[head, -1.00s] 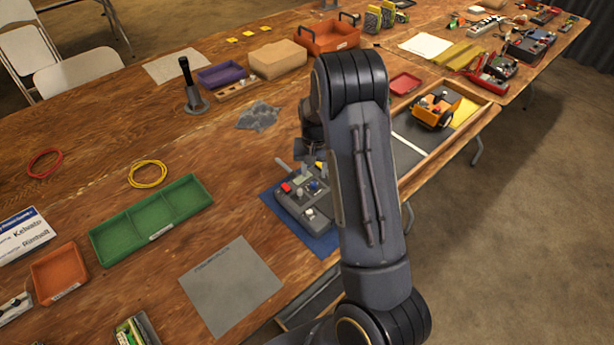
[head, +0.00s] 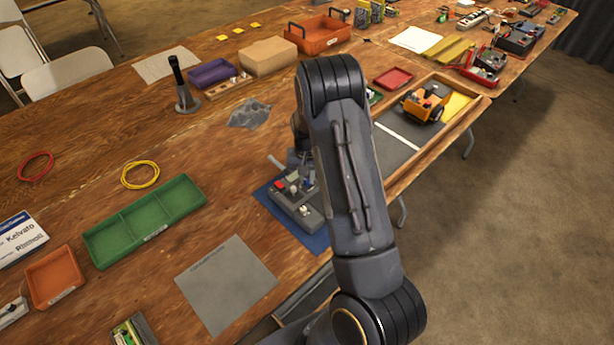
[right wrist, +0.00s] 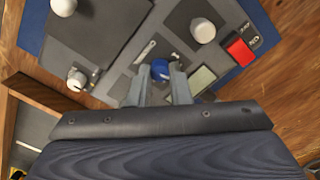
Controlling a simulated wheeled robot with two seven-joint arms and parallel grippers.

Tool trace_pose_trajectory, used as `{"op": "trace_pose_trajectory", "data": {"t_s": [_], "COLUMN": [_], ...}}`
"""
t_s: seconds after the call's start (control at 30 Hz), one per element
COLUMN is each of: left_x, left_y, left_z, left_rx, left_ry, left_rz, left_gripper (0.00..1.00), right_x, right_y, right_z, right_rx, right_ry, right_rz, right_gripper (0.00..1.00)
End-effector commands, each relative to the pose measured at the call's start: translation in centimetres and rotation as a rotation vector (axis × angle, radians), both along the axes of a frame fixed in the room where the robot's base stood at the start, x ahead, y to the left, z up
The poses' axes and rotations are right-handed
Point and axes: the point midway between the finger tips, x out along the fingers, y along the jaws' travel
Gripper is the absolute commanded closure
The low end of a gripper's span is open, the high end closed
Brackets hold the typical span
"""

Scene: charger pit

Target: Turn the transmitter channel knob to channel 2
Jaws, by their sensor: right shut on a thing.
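The grey transmitter (head: 283,199) lies on a blue mat (head: 317,240) at the table's near edge, partly behind my right arm in the head view. In the right wrist view its face shows a blue knob (right wrist: 160,70), several pale knobs and a red switch (right wrist: 240,51). My right gripper (right wrist: 160,80) is down at the transmitter, with its two fingers shut on the blue knob, one on each side. I cannot read the knob's pointer or any channel numbers. My left gripper is not in view.
A grey sheet (head: 226,285) and a green divided tray (head: 145,222) lie left of the transmitter. A wooden-rimmed bay (head: 440,142) with an orange vehicle (head: 426,103) is to the right, behind my arm. A black upright handle (head: 177,78) stands farther back.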

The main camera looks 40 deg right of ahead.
Motion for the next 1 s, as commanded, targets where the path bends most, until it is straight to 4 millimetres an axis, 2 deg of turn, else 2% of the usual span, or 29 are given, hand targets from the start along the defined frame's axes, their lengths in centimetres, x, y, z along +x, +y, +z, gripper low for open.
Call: {"op": "trace_pose_trajectory", "data": {"t_s": [0.33, 0.7, 1.0], "left_x": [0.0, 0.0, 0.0], "left_y": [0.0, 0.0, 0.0], "left_z": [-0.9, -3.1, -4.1], "left_rx": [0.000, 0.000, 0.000], "left_ry": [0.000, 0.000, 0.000], "left_rz": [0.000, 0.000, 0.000], "left_gripper": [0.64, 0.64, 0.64], "right_x": [0.0, 0.0, 0.0], "right_y": [0.0, 0.0, 0.1], "right_z": [-0.2, -0.2, -0.1], "right_rx": [0.000, 0.001, 0.000], "right_ry": [-0.001, -0.001, 0.000], "right_rz": [0.067, 0.311, 0.469], "right_gripper": [1.00, 1.00, 1.00]}}
